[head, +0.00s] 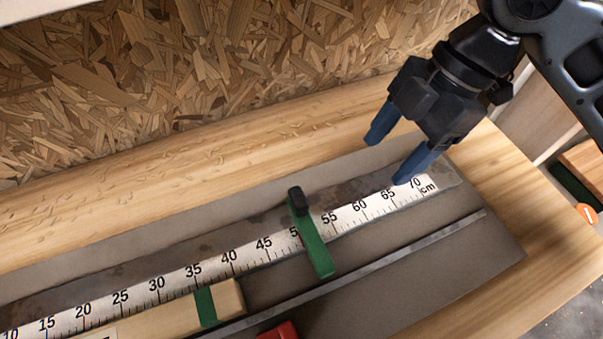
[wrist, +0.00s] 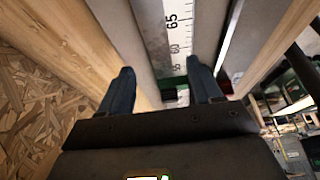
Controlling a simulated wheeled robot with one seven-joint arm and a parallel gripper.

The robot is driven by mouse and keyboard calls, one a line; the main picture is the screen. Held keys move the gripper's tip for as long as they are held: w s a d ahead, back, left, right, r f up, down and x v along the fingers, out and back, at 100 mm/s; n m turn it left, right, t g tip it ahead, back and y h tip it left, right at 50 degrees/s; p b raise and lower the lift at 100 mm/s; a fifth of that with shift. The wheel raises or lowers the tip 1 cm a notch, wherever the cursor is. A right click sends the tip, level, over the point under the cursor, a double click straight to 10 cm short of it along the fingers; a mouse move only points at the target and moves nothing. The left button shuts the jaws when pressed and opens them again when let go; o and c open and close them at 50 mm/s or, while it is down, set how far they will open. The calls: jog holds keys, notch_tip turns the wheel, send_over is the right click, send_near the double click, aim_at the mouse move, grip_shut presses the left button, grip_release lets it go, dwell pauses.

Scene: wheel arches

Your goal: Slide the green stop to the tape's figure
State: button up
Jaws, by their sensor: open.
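The green stop (head: 314,248) lies across the white tape (head: 345,217), just right of the 50 and left of the 55, partly covering the 50's last digit. A black knob (head: 298,200) stands at its far end. My gripper (head: 386,160) is open and empty, above the tape's far right end, to the right of the stop and apart from it. In the wrist view, the tape (wrist: 178,35) runs between my gripper's fingers (wrist: 160,70), and a green strip, likely the stop, shows beyond them. A wooden piece (head: 170,316) with a green band lies along the tape near 35; a white label at its left is cut off.
A grey metal strip (head: 400,252) runs along the near side of the tape on a grey mat (head: 375,290). A red object (head: 280,331) is at the bottom edge. Wood shavings lie on the bench behind, below a chipboard wall (head: 200,80). The tape between stop and gripper is clear.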

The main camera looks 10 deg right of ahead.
aim_at(300, 196)
jog(key=s+a+p, duration=0.1)
jog(key=a, duration=0.2)
jog(key=s+a+p, duration=0.1)
jog(key=a, duration=0.3)
jog(key=s+a+p, duration=0.1)
jog(key=a, duration=0.3)
jog(key=shift+r, duration=0.15)
jog(key=shift+s+a+f+p, duration=0.25)
jog(key=shift+a+f+p, duration=0.25)
jog(key=shift+f, duration=0.25)
jog(key=shift+x, duration=0.85)
grip_shut()
